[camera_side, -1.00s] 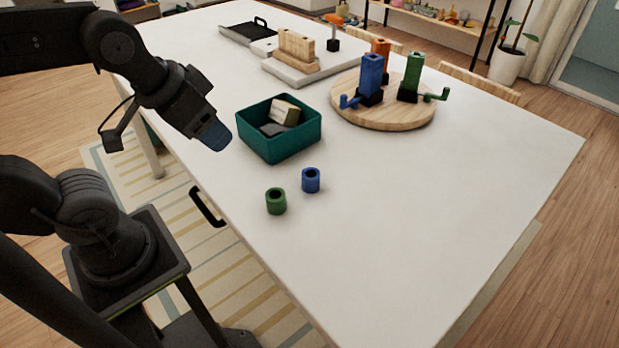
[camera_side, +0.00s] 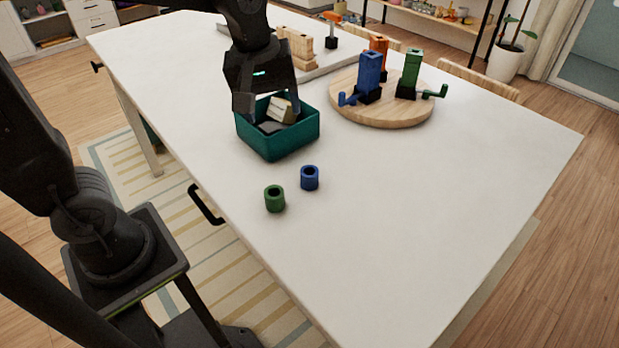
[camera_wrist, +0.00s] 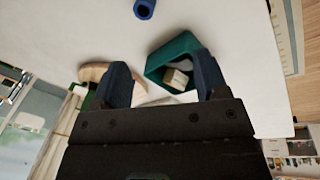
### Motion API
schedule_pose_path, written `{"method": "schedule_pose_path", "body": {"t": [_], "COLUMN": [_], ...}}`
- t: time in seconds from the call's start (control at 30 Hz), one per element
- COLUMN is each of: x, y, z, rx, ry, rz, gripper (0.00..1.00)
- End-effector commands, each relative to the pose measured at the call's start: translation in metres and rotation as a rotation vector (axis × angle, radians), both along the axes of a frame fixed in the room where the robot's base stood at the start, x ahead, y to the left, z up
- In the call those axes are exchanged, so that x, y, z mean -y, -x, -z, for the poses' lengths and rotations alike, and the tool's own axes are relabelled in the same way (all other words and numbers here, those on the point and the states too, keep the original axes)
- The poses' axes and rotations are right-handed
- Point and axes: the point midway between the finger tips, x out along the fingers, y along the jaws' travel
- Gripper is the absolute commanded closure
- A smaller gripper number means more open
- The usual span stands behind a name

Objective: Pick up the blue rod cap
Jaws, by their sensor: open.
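The blue rod cap (camera_side: 309,178) is a short hollow cylinder standing upright on the white table, behind and right of a similar green cap (camera_side: 274,198). In the wrist view the blue cap (camera_wrist: 144,9) shows at the top edge, beyond my fingertips. My gripper (camera_side: 266,100) is above the teal bin in the side view, apart from the cap. In the wrist view my gripper (camera_wrist: 163,72) has its two blue-grey fingers spread wide with nothing held between them.
The teal bin (camera_side: 281,147) holds a wooden block and a dark piece. A round wooden board (camera_side: 400,117) carries blue, orange and green upright holders. A grey tray with wooden blocks (camera_side: 300,45) stands farther back. The right and front of the white table (camera_side: 430,210) are clear.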

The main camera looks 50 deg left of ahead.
Motion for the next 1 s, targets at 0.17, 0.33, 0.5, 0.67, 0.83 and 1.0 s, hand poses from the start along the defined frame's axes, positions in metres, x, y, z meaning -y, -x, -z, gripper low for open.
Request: {"method": "schedule_pose_path", "body": {"t": [0.17, 0.33, 0.5, 0.67, 0.83, 1.0], "x": [0.011, 0.016, 0.017, 0.017, 0.017, 0.017], "y": [-0.043, -0.062, -0.065, -0.065, -0.065, -0.065], "z": [0.025, 0.040, 0.054, 0.085, 0.114, 0.128], "rx": [-0.121, -0.173, -0.187, -0.189, -0.187, -0.183], "ry": [0.039, 0.044, 0.042, 0.042, 0.043, 0.045], "rz": [-0.355, -0.547, -0.596, -0.595, -0.594, -0.594], "gripper": [0.33, 0.33, 0.33, 0.33, 0.33, 0.33]}}
